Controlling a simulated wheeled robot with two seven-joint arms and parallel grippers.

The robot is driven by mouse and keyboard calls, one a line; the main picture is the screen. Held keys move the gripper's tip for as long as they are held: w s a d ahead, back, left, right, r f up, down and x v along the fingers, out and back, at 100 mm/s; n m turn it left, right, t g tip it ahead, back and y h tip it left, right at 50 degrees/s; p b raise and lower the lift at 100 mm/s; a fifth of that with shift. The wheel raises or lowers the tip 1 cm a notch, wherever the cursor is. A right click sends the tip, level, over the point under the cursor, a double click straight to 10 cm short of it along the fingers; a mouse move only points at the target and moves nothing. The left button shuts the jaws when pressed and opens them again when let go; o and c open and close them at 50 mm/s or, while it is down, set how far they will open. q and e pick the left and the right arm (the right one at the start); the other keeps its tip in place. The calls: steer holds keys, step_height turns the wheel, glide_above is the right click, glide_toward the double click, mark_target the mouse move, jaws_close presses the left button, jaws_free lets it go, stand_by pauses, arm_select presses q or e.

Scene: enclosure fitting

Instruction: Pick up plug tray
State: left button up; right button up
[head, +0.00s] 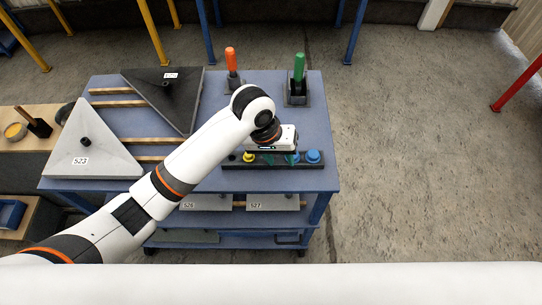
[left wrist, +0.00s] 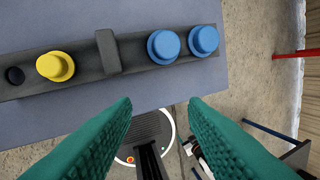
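The plug tray (head: 234,162) is a long dark strip at the front right of the blue table top. It carries a yellow plug (head: 249,157) towards the left and blue plugs (head: 313,156) at the right. In the left wrist view the tray (left wrist: 135,52) shows an upright block-like handle (left wrist: 108,52) between the yellow plug (left wrist: 55,66) and two blue plugs (left wrist: 184,43). My left gripper (head: 283,158) is over the tray. My right gripper is not in view.
Orange-handled (head: 231,61) and green-handled (head: 299,69) tools stand in holders at the back of the table (head: 316,115). A dark triangular panel (head: 172,92) and a pale one marked 523 (head: 88,146) lie left. A lower shelf holds grey panels (head: 272,202). Floor is open at right.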

arm_select(q)
steer(key=w+a+r+n+y, duration=0.2)
steer(key=w+r+y, duration=0.1)
steer(key=w+r, duration=0.3)
steer(key=p, duration=0.2)
glide_toward(280, 163)
steer(key=w+a, duration=0.1)
steer(key=w+a+f, duration=0.1)
steer(key=shift+w+a, duration=0.15)
steer(key=shift+a, duration=0.15)
steer(key=f+p, duration=0.1)
steer(key=f, duration=0.4)
steer(key=shift+s+p, duration=0.2)
steer(key=shift+p, duration=0.2)
steer(key=shift+f, duration=0.3)
steer(key=shift+c, duration=0.6)
jaws_close()
